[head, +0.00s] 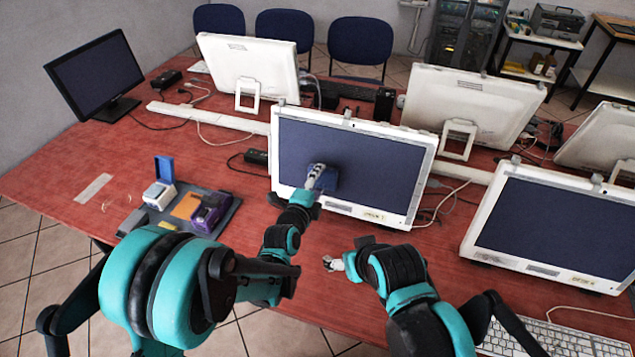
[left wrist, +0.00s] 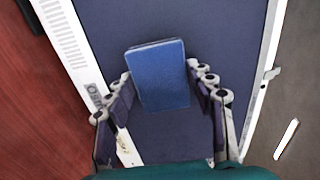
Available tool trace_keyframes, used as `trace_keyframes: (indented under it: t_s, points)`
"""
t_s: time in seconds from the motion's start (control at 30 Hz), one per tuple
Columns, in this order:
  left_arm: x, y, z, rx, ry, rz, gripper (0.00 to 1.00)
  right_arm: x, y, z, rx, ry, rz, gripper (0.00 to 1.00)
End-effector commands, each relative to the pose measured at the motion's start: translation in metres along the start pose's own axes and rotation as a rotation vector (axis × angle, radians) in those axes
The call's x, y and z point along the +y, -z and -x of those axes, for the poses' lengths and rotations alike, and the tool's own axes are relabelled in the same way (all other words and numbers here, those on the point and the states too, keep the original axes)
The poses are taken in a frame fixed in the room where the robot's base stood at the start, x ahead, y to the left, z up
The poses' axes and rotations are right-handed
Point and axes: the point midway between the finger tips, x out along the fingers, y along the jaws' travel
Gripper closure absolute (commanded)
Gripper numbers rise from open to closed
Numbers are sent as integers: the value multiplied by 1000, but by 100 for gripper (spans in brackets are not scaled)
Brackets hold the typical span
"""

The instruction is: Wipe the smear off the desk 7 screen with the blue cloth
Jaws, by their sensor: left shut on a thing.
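The blue cloth (left wrist: 158,75) is a folded pad between the fingers of my left gripper (left wrist: 165,88) in the left wrist view. My left gripper (head: 317,178) is shut on it in front of the lower left part of the dark screen (head: 375,158) of the middle white monitor. The cloth (head: 329,181) shows partly behind the fingers; I cannot tell if it touches the glass. A label (head: 375,215) on the lower bezel is too small to read surely. I see no smear; the cloth and gripper hide part of the screen. My right gripper (head: 333,264) is low over the desk; its fingers are unclear.
A dark tray (head: 228,210) with small boxes lies on the red desk (head: 75,165) at the left. Another white monitor (head: 550,220) and a keyboard (head: 570,340) are at the right. More monitors (head: 250,70) stand behind. Cables (head: 440,205) run between the monitors.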

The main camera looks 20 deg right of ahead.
Motion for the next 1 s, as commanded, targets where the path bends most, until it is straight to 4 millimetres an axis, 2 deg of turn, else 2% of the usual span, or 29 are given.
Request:
trace_keyframes:
  t_s: [0.4, 1.0]
  points:
    - [0, 0, -1, 0, 0, 0, 69, 0, 0, 0, 0, 0, 0, 25]
    - [0, 0, -13, 0, 0, 0, 69, 0, -2, -2, 0, 0, 0, 25]
